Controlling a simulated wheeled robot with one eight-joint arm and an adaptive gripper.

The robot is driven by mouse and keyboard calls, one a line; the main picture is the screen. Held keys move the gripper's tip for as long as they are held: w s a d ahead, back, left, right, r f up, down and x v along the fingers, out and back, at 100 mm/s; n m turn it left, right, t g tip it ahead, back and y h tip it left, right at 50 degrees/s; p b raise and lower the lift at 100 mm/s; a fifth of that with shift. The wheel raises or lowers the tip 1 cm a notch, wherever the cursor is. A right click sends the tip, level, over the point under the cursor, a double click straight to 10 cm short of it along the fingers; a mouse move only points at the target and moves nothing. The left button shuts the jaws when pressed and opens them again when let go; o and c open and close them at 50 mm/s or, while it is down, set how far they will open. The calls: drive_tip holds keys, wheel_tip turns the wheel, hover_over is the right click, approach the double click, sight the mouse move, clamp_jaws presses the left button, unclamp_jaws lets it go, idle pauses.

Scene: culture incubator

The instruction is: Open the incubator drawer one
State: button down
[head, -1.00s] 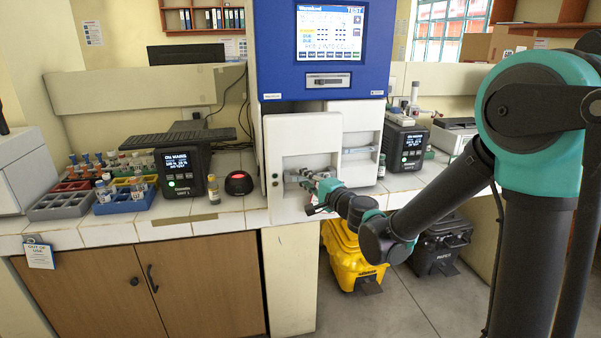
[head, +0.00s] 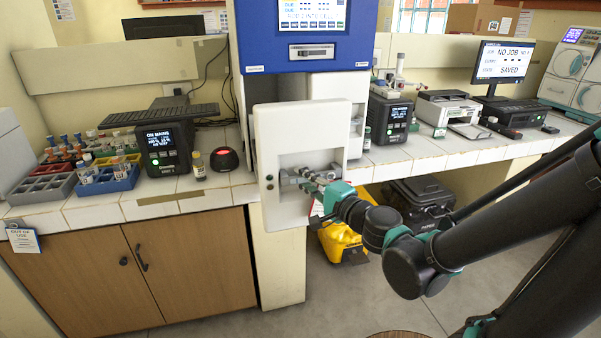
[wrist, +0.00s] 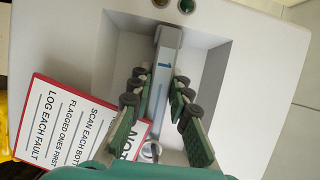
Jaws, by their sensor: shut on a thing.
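The drawer one front (head: 268,135) is a white panel standing out from the blue-topped incubator (head: 262,55), in front of the counter edge. Its recess holds a grey bar handle (head: 290,180), marked "1" in the wrist view (wrist: 167,50). My gripper (head: 312,184) is at this handle. In the wrist view its green-padded fingers (wrist: 156,92) lie on both sides of the bar and are shut on it. A red-edged card (wrist: 75,125) hangs beside the handle, partly behind a finger.
A second white drawer front (head: 328,86) sits farther back to the right. A yellow bin (head: 342,242) and a black bin (head: 420,205) stand under the counter. A vial (head: 198,162) and a black-and-red device (head: 224,158) stand left of the drawer. The floor in front is clear.

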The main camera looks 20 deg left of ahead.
drive_tip(key=shift+s+d, duration=0.3)
drive_tip(key=shift+s, duration=0.15)
drive_tip(key=c, duration=1.4)
unclamp_jaws()
drive_tip(key=shift+d, duration=0.1)
drive_tip(key=v, duration=0.7)
drive_tip(key=shift+s+d, duration=0.1)
drive_tip(key=shift+s, duration=0.05)
